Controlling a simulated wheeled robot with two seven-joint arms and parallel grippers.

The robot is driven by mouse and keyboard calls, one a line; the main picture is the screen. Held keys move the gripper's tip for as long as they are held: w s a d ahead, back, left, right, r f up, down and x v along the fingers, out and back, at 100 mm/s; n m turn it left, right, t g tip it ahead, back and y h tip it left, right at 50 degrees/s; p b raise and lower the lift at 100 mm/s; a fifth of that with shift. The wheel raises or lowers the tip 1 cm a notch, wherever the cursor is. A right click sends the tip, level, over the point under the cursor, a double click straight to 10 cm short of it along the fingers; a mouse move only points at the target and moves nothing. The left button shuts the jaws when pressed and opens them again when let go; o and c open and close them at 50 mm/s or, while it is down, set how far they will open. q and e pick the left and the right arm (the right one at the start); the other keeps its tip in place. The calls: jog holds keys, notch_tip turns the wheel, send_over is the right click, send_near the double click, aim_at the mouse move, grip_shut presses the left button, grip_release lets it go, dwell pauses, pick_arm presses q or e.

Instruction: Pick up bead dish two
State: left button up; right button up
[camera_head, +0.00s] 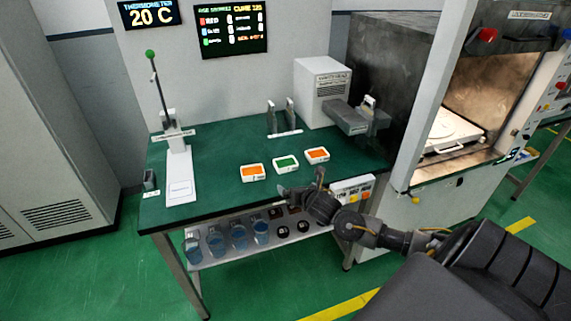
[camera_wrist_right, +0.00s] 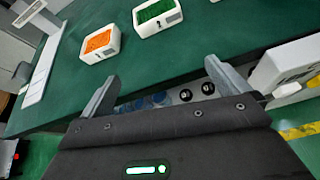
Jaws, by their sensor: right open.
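Three small white dishes stand in a row on the green bench top: a left dish with orange beads (camera_head: 252,172), a middle dish with green beads (camera_head: 286,163) and a right dish with orange beads (camera_head: 317,154). Their labels are too small to read, so I cannot tell which is dish two. The right wrist view shows an orange dish (camera_wrist_right: 100,42) and the green dish (camera_wrist_right: 157,16) beyond the fingers. My right gripper (camera_head: 302,181) is open and empty at the bench's front edge, apart from the dishes. My left gripper is not in view.
A white stand with a lever (camera_head: 179,165) is at the bench's left. A grey-white box machine (camera_head: 322,92) stands at the back right, beside an open chamber (camera_head: 490,90). Blue containers (camera_head: 239,237) sit on the shelf below. The bench between stand and dishes is clear.

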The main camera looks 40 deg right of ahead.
aim_at(289, 169)
jog(key=shift+w+d+r+n+t+p, duration=0.15)
jog(key=shift+w+d+n, duration=0.35)
jog(key=shift+w, duration=0.6)
jog(key=shift+w+d+f+n+t+p, duration=0.15)
jog(key=shift+w+d, duration=0.5)
jog(key=shift+w, duration=0.4)
jog(key=shift+w+d+r+n+p, duration=0.15)
jog(key=shift+w+d+n, duration=0.35)
jog(key=shift+w, duration=0.6)
jog(key=shift+w+d, duration=0.1)
jog(key=shift+d, duration=0.05)
jog(key=shift+w+d+p, duration=0.1)
jog(key=shift+w+p, duration=0.2)
jog(key=shift+p+x, duration=0.4)
jog(key=shift+x, duration=1.8)
jog(key=shift+s, duration=0.15)
jog(key=shift+c, duration=0.3)
jog(key=c, duration=1)
